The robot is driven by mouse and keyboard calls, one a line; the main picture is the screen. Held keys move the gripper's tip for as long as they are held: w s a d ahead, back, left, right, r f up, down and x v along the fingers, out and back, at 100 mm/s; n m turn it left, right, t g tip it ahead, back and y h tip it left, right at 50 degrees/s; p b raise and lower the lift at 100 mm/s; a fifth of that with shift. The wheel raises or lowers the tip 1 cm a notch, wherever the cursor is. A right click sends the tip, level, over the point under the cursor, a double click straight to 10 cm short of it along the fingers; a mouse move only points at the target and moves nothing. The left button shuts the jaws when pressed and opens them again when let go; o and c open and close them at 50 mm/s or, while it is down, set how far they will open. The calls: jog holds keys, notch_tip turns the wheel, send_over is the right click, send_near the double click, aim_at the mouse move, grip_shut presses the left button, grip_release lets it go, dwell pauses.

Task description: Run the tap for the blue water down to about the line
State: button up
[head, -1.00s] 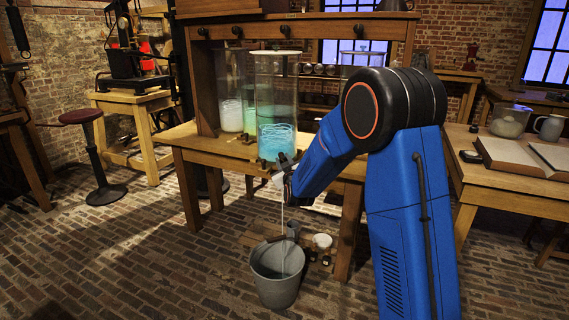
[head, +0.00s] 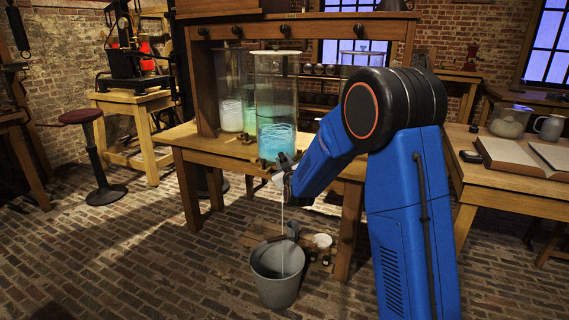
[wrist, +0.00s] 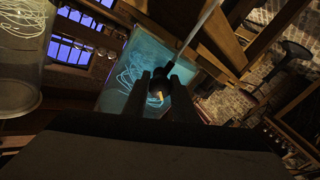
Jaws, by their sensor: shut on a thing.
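A tall glass jar (head: 277,95) of blue water (head: 276,141) stands at the table's front edge in the head view; the blue fills its lower part, with pale coils inside. It also shows tilted in the wrist view (wrist: 128,68). My gripper (wrist: 161,82) is shut on the dark tap (wrist: 158,93) at the jar's base. A thin pale stream (head: 282,215) falls from the tap into a grey bucket (head: 279,274) on the floor. My arm partly hides the tap in the head view. I cannot make out the line on the jar.
Two jars with pale and green contents (head: 231,108) stand behind on the left, under a wooden shelf frame. A small wooden board (head: 262,235) with cups lies behind the bucket. A stool (head: 96,160) stands left. A right-hand table (head: 510,172) holds an open book.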

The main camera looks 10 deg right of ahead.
jog(key=m, duration=0.4)
jog(key=shift+m, duration=2.8)
jog(key=o, duration=1.3)
